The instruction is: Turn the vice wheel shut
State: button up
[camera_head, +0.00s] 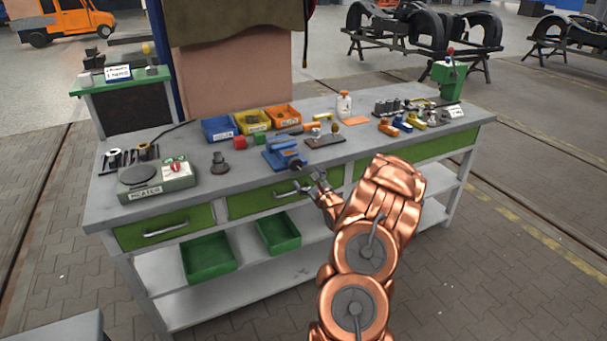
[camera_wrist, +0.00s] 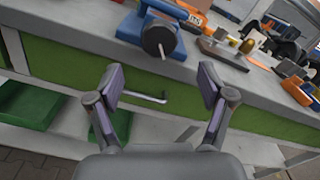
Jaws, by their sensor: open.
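A blue vice (camera_head: 283,152) stands at the front edge of the grey workbench (camera_head: 240,184). In the wrist view the vice (camera_wrist: 136,27) is at the top, with its round dark wheel (camera_wrist: 159,37) facing me and a small pin at its middle. My gripper (camera_head: 312,180) is in front of the bench edge, just below and right of the vice. In the wrist view my gripper (camera_wrist: 160,82) has its two fingers wide apart with nothing between them. The wheel lies beyond the fingertips and apart from them. How far the vice jaws stand apart cannot be told.
Blue, yellow and orange bins (camera_head: 257,122) stand behind the vice. Green drawers with handles (camera_head: 272,193) lie below the bench top, above green trays (camera_head: 208,257).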

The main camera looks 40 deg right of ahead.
aim_at(297, 166)
jog(key=shift+v, duration=1.05)
jog(key=shift+f, duration=0.1)
jog(key=shift+w+d+n+b, duration=0.6)
jog(key=shift+w+n+b, duration=1.45)
jog(key=shift+n, duration=3.1)
jog(key=shift+w+d+n+b, duration=0.65)
jog(key=shift+w+n+b, duration=1.35)
jog(key=shift+n, duration=3.1)
jog(key=shift+w+d+n+b, duration=0.6)
jog(key=shift+w+n+b, duration=1.45)
jog(key=shift+n, duration=3.1)
